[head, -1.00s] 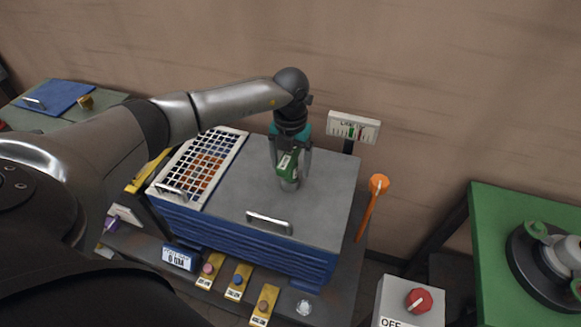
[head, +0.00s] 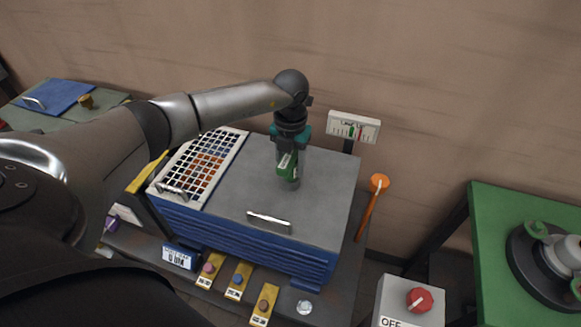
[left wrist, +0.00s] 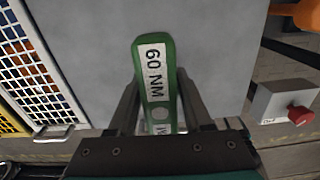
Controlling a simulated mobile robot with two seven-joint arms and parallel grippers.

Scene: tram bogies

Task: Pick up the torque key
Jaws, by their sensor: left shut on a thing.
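In the left wrist view the key (left wrist: 155,75) shows a label that reads "60 NM". My left gripper (head: 289,160) points down from above and is shut on the key, with a finger on either side of it. My right gripper is not in view.
A white grid (head: 205,165) over orange and blue contents lies left of the key. A gauge (head: 353,127) stands behind the cabinet, and an orange-headed tool (head: 379,184) is to its right. Colored knobs on yellow plates (head: 238,281) sit in front. A handle (head: 269,222) rises from the cabinet top.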

